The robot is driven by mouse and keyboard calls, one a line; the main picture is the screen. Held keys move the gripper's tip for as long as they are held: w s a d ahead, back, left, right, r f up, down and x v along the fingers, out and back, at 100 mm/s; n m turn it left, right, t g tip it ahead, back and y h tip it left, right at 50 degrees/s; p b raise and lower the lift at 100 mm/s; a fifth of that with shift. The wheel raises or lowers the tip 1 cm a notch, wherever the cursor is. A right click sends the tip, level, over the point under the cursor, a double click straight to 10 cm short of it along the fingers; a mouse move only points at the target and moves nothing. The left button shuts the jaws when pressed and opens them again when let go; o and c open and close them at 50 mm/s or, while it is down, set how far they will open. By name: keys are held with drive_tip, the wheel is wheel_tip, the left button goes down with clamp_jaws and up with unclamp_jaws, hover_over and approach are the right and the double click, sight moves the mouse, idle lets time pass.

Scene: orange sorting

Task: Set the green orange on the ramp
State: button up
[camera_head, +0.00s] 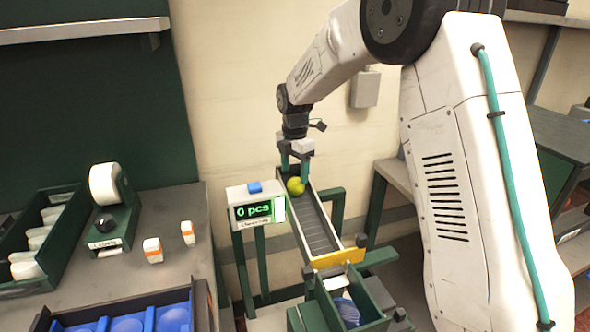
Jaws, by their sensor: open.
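The green orange (295,186) is yellow-green and sits at the upper end of the ramp (316,232), a grey sloping chute with ridged rollers and a yellow lower end. My gripper (295,169) is open, with its teal fingers pointing down just above and around the top of the green orange. Whether a finger touches the orange cannot be told from this view. The lower part of the orange meets the chute's surface.
A counter box (256,207) reading "0 pcs" stands left of the ramp. A green bin (350,302) is below its lower end. The left bench holds a label device (112,205), small white bottles (153,250) and a tray with blue items (130,318).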

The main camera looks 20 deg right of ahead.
drive_tip(key=shift+w+a+r, duration=0.1)
drive_tip(key=shift+w+r, duration=0.05)
drive_tip(key=shift+r, duration=0.6)
drive_tip(key=shift+w+r, duration=0.15)
drive_tip(key=shift+r, duration=0.55)
wheel_tip(320, 180, up, 6)
drive_tip(key=shift+s, duration=0.2)
